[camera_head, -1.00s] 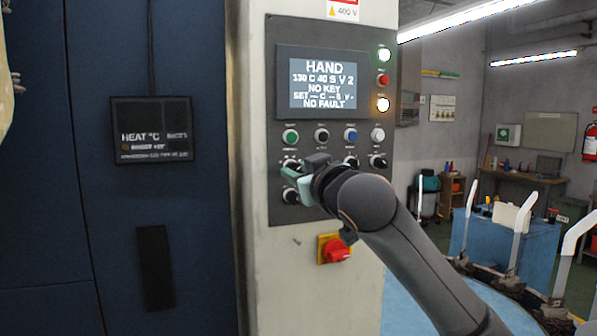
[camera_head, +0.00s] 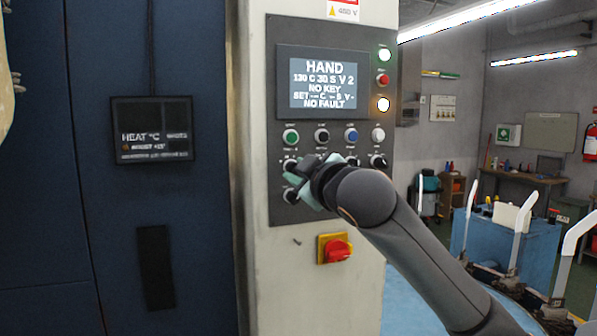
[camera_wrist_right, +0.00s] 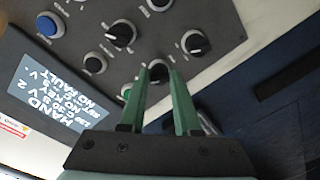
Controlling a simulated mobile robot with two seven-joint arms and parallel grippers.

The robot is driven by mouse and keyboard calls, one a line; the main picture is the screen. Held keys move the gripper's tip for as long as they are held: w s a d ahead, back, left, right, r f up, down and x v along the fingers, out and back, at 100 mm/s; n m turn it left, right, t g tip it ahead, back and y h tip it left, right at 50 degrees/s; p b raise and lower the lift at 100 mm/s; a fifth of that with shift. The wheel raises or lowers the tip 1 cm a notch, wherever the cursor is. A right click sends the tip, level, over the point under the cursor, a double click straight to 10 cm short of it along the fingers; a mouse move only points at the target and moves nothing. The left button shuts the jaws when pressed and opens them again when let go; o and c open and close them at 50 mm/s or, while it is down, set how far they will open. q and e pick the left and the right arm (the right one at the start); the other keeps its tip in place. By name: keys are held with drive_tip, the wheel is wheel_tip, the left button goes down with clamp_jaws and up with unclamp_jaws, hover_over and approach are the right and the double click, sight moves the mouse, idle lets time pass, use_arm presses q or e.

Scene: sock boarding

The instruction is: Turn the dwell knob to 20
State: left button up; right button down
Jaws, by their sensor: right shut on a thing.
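The control panel (camera_head: 330,235) carries a lit display (camera_head: 323,83) that reads HAND, 130 C, 30 S, V 2, NO KEY, NO FAULT. My right gripper (camera_head: 298,178) is at the lower left knobs and partly covers them. In the wrist view its green fingers (camera_wrist_right: 160,76) are shut on a dark round knob (camera_wrist_right: 158,68), taken as the dwell knob. Its label and pointer cannot be read. A knob with a white mark (camera_wrist_right: 195,43) is beside it, apart from the fingers. My left gripper is not in view.
A red rotary switch (camera_head: 336,250) on a yellow plate is below the panel. Green (camera_head: 290,137), blue (camera_head: 351,136) and other buttons are just above the gripper. Another black knob (camera_wrist_right: 120,35) is close by. A dark HEAT display (camera_head: 152,130) hangs at left.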

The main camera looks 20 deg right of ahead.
drive_tip(key=shift+r+n+h, duration=0.1)
drive_tip(key=shift+n+h, duration=0.05)
drive_tip(key=shift+n, duration=2.25)
drive_tip(key=shift+r+n+h, duration=0.1)
drive_tip(key=shift+n+h, duration=0.05)
drive_tip(key=shift+n, duration=2.25)
drive_tip(key=c, duration=0.7)
unclamp_jaws()
drive_tip(key=shift+f, duration=0.1)
drive_tip(key=shift+o, duration=0.2)
drive_tip(key=s+b, duration=0.3)
drive_tip(key=s, duration=0.9)
drive_tip(key=shift+s+d+r, duration=0.25)
drive_tip(key=shift+r, duration=0.05)
